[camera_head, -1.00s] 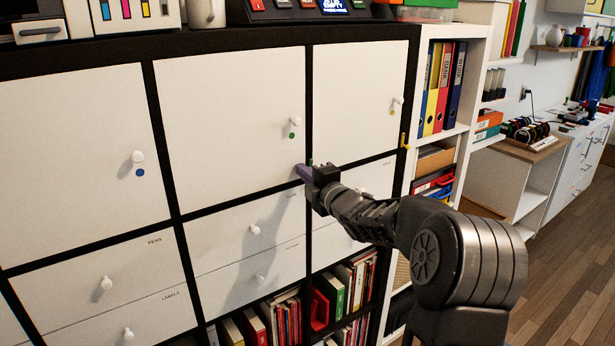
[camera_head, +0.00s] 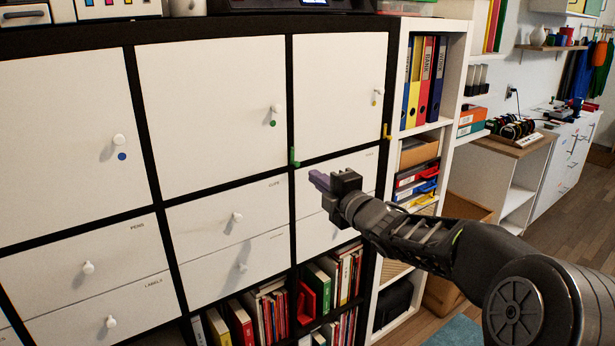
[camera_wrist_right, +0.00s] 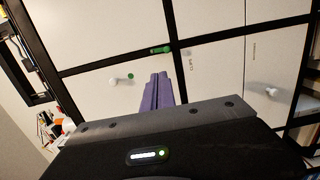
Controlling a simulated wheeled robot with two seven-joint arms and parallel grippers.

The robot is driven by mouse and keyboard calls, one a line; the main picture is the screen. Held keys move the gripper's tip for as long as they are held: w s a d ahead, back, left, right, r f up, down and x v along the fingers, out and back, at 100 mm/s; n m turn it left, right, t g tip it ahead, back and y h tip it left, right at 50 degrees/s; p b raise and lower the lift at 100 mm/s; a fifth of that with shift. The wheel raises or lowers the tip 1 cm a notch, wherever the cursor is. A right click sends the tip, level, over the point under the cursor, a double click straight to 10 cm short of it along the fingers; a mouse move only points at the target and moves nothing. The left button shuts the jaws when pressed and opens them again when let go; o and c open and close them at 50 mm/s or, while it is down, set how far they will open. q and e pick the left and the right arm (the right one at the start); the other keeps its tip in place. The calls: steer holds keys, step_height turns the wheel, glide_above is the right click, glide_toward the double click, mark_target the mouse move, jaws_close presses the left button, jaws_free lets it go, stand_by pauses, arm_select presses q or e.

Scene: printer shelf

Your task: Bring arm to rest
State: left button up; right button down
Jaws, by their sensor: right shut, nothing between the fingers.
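My right arm (camera_head: 420,240) comes in from the lower right in the head view. Its right gripper (camera_head: 319,181) has purple fingers that are shut with nothing between them. It hangs in front of the cabinet (camera_head: 205,110), over the right drawer column, apart from the knobs as far as I can tell. In the right wrist view the purple fingers (camera_wrist_right: 157,90) lie together and point at the cabinet front. My left gripper is not in view.
The white doors and drawers are closed, with white knobs such as this one (camera_head: 119,140). Books (camera_head: 265,310) fill the lower cubbies. A shelf with binders (camera_head: 425,80) stands right of the cabinet. Wooden floor (camera_head: 560,215) lies open at the right.

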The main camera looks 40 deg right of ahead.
steer(key=shift+s, duration=0.35)
stand_by(0.4)
